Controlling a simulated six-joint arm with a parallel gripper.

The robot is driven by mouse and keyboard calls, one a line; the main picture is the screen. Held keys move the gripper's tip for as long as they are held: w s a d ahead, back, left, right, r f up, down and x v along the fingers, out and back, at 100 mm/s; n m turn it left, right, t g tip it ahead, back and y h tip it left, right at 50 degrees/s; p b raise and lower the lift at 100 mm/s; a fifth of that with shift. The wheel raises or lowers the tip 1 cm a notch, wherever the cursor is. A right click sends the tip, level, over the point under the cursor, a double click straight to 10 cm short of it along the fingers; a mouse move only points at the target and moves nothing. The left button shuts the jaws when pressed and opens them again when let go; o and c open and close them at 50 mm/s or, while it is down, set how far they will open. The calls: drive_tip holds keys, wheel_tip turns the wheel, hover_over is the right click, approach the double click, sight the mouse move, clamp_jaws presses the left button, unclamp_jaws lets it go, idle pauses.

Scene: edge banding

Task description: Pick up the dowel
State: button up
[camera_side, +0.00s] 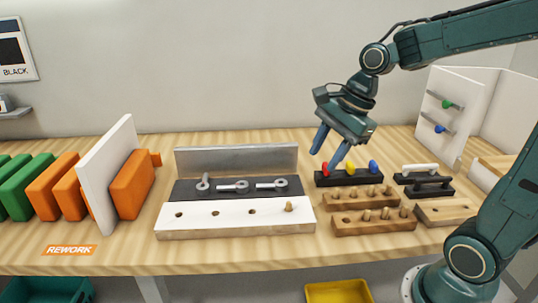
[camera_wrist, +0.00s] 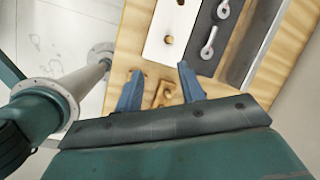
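Short wooden dowels stand in two low wooden racks, a rear one (camera_side: 345,199) and a front one (camera_side: 345,224), on the right half of the bench. One dowel (camera_side: 289,207) stands in the right end of a white-faced board (camera_side: 220,214); other holes in that board look empty. My gripper (camera_side: 323,160) is open, in the air above and behind the racks, with nothing visible between its fingers. In the wrist view, the open fingers (camera_wrist: 160,72) straddle part of a wooden rack (camera_wrist: 160,97), partly hidden by the gripper body.
A dark strip (camera_side: 180,189) with metal cam fittings and a metal fence (camera_side: 235,160) lie behind the board. A black holder (camera_side: 349,178) with coloured knobs is below my gripper. Dark and white handles (camera_side: 430,187) are right. Orange pads and a white panel (camera_side: 107,175) stand left.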

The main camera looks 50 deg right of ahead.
drive_tip(key=w+m, duration=0.1)
drive_tip(key=m, duration=0.1)
drive_tip(key=w+d+f+m, duration=0.1)
drive_tip(key=m, duration=0.1)
drive_tip(key=w+d+f+m+y, duration=0.1)
drive_tip(key=m, duration=0.1)
drive_tip(key=shift+w+f+m, duration=0.15)
drive_tip(key=shift+w+m, duration=0.1)
drive_tip(key=shift+m, duration=0.05)
hover_over(290, 202)
drive_tip(key=s+d, duration=0.1)
drive_tip(key=d, duration=0.1)
drive_tip(key=shift+s+a+f, duration=0.1)
drive_tip(key=shift+f, duration=1.9)
drive_tip(key=shift+s+a+f, duration=0.1)
drive_tip(key=shift+f, duration=1.9)
drive_tip(key=shift+x, duration=2.55)
drive_tip(key=shift+s, duration=0.2)
clamp_jaws()
